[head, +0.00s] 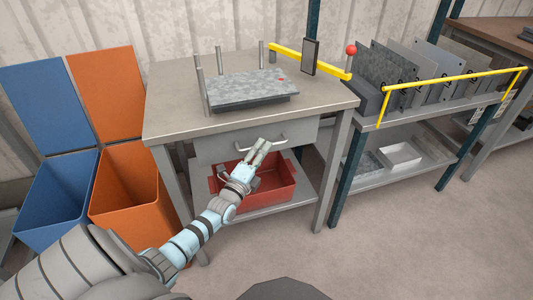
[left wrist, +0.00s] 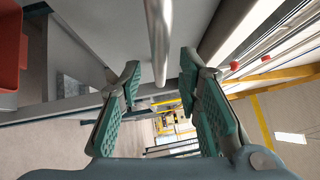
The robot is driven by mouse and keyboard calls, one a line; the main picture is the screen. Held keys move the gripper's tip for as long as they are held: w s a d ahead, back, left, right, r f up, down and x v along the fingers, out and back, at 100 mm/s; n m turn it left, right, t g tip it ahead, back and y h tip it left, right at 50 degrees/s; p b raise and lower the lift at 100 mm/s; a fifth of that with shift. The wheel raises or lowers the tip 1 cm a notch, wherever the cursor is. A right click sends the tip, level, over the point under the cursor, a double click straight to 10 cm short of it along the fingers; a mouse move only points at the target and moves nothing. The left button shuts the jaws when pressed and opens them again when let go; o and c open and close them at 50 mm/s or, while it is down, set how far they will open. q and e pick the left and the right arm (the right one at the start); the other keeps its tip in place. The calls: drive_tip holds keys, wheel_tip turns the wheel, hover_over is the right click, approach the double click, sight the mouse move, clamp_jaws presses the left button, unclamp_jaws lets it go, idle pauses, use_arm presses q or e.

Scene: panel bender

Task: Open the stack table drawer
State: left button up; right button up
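The stack table (head: 165,110) has a grey drawer (head: 215,146) under its top, and the drawer looks closed. A pale bar handle (head: 277,145) is on the drawer front. My left gripper (head: 259,150) is at the handle, and its fingers cover part of it. In the left wrist view the gripper (left wrist: 160,72) is open, with teal pads apart. The metal handle (left wrist: 159,35) reaches down between the fingertips there, and I see no finger clearly pressing on it. My right gripper is not in view.
A red bin (head: 276,187) sits on the shelf below the drawer. Grey sheets (head: 250,90) lie on the tabletop between posts. Blue (head: 55,205) and orange (head: 130,190) bins stand left. A rack (head: 415,105) with a yellow rail stands right. Floor in front is clear.

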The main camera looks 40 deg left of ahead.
use_arm(q)
drive_tip(key=shift+b+x, duration=0.65)
drive_tip(key=shift+x, duration=0.85)
clamp_jaws()
